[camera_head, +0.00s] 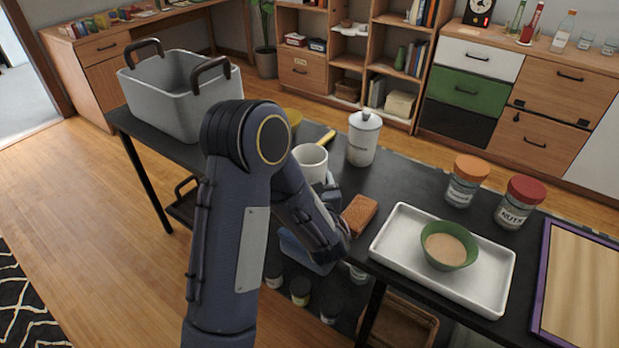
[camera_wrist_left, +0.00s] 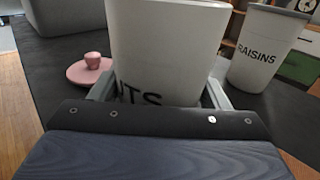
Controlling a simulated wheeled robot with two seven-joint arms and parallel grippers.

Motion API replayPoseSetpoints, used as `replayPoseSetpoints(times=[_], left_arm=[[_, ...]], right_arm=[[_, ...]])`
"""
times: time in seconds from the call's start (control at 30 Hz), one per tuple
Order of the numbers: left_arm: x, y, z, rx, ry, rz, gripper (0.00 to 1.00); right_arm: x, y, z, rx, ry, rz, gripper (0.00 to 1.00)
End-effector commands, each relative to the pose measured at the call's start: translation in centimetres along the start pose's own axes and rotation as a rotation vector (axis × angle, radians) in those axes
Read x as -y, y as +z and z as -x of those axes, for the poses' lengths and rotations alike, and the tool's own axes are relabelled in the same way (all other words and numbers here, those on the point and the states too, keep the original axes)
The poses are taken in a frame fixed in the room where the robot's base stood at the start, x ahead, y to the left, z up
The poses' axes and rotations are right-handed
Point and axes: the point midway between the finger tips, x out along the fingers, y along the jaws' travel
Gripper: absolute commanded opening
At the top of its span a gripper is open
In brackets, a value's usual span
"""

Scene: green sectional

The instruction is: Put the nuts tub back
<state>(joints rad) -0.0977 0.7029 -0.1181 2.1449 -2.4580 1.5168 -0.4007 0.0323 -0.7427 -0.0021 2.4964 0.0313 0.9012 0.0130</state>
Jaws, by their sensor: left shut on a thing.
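The nuts tub (camera_head: 311,165) is a white, open-topped tub above the dark table, partly hidden by my left arm in the head view. In the left wrist view the tub (camera_wrist_left: 165,45) fills the middle, with the end of its dark lettering, "TS", showing. My left gripper (camera_wrist_left: 160,92) is shut on it, one finger on each side. Whether the tub's base touches the table is hidden. A white raisins canister (camera_head: 362,142) stands to its right and also shows in the left wrist view (camera_wrist_left: 268,48). My right gripper is out of view.
A pink lid (camera_wrist_left: 90,70) lies left of the tub. A grey handled bin (camera_head: 175,100) stands at the table's left end. To the right are a brown block (camera_head: 359,214), a white tray (camera_head: 400,245) with a green bowl (camera_head: 449,246), an orange-lidded jar (camera_head: 465,182) and a red-lidded "NUTS" jar (camera_head: 519,204).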

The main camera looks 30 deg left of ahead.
Motion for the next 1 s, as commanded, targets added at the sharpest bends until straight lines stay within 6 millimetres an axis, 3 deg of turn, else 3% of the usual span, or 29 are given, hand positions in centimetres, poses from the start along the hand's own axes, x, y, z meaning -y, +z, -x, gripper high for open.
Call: replayPoseSetpoints(times=[0.1,0.13,0.3,0.67,1.0], left_arm=[[0.0,-0.4,0.0,0.001,-0.001,0.000,0.37],[0.0,-0.3,0.0,0.000,-0.001,0.000,0.72],[0.0,-0.3,0.0,-0.001,0.000,-0.001,0.92],[0.0,0.3,0.1,-0.001,0.000,-0.001,0.92],[0.2,-0.1,7.0,-0.002,-0.007,-0.003,0.92]], right_arm=[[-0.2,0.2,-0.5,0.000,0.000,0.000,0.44],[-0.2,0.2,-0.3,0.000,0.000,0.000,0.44],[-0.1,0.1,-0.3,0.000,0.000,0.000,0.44],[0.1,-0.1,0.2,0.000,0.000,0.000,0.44],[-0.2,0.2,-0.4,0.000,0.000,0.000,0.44]])
